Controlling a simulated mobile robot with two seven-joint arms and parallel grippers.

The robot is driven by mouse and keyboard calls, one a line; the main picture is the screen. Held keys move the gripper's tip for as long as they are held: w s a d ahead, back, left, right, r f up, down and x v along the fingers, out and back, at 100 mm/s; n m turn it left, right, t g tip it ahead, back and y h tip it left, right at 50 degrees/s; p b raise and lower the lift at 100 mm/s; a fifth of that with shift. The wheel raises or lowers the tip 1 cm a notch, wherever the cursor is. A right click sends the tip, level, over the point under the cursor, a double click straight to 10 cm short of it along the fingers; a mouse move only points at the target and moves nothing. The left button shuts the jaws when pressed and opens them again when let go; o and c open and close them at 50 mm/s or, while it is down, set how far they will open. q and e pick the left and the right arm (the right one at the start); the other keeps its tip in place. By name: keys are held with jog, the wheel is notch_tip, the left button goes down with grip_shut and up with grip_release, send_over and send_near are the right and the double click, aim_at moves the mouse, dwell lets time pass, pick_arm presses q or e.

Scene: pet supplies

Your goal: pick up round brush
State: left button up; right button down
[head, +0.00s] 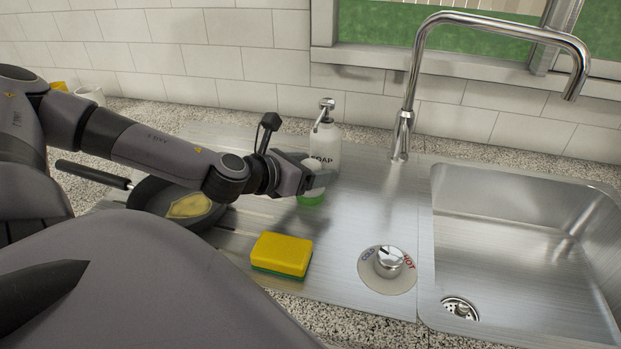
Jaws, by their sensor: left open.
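My left gripper (322,182) is open. It reaches in from the left over the steel drainboard, in front of the soap bottle. A small round green thing (312,199) sits on the drainboard just below the fingers. It appears to be the round brush, but the gripper hides its upper part. I cannot tell whether the fingers touch it or stand around it. My right gripper is not in view.
A white soap bottle (326,140) stands close behind the gripper. A yellow and green sponge (282,254) lies nearer. A black pan (150,199) with a yellow patch lies left, under my arm. The tap (404,125), temperature knob (388,262) and sink basin (520,235) are right.

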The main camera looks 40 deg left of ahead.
pick_arm(q)
jog(key=shift+w+d, duration=0.1)
jog(key=shift+w, duration=0.1)
jog(key=c, duration=1.1)
jog(key=shift+o, duration=0.2)
